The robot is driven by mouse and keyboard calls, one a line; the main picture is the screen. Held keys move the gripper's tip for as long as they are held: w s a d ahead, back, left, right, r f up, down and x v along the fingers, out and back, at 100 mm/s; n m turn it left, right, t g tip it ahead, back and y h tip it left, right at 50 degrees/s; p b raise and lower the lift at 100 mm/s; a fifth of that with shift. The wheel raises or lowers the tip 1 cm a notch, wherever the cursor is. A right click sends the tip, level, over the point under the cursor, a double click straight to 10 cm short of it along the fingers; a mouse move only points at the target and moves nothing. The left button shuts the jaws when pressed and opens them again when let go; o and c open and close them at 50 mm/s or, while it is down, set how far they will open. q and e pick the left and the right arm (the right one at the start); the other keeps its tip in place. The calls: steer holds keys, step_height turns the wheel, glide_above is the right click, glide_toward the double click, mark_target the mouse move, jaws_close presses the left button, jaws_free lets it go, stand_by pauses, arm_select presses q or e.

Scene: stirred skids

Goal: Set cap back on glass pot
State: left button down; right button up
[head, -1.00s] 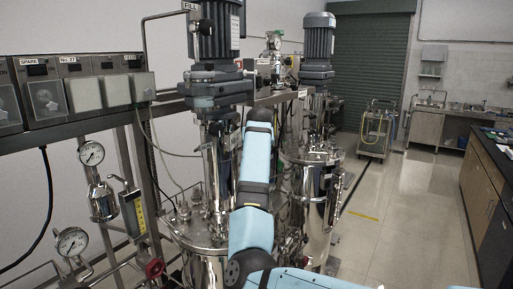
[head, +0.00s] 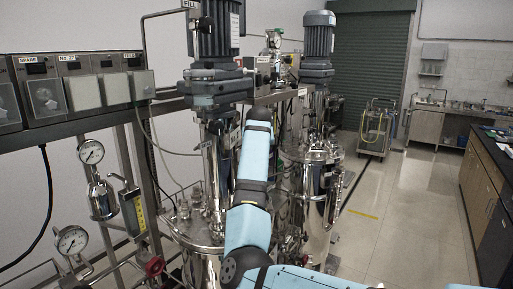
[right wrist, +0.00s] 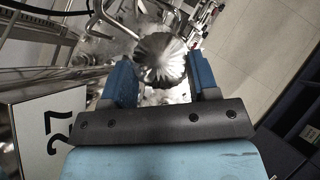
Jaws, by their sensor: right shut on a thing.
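In the right wrist view, my right gripper (right wrist: 160,64) has its two blue fingers on either side of a round silver cap (right wrist: 163,56) with a ribbed edge, and is shut on it. What lies directly beneath the cap is mostly hidden by it. In the head view my right arm reaches up in front of the steel vessels, and its gripper cannot be made out. I cannot pick out the glass pot with certainty in either view. My left gripper is not in view.
A steel vessel (head: 204,240) with a motor column stands left of my arm, and another vessel (head: 318,190) stands close on its right. Control boxes (head: 85,92) and a pressure gauge (head: 72,240) are at left. Open floor (head: 415,200) lies to the right.

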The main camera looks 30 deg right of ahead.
steer(key=shift+f, duration=0.4)
stand_by(0.4)
steer(key=shift+f, duration=0.45)
stand_by(0.7)
steer(key=o, duration=1.1)
steer(key=b+v, duration=0.3)
steer(key=v, duration=1.1)
steer(key=shift+b, duration=0.3)
steer(key=shift+f, duration=0.15)
